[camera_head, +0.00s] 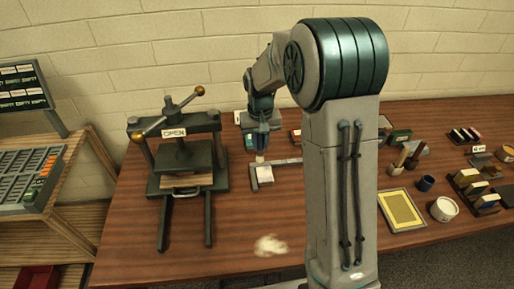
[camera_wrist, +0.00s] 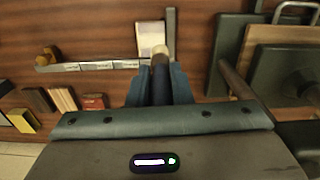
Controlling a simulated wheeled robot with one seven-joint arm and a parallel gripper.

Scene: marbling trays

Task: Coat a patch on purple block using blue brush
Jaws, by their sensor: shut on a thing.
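The block sits in the corner of a grey L-shaped fence (camera_wrist: 171,22). In the head view the pale block top (camera_head: 265,175) lies just below the brush tip (camera_head: 259,158). I cannot tell whether the tip touches it. No purple shows clearly on the block; its sides are mostly hidden.
A green press (camera_head: 190,155) with an "OPEN" sign stands left of the fence. A pale smear (camera_head: 270,245) marks the front table. Several blocks (camera_wrist: 60,100) lie near the fence.

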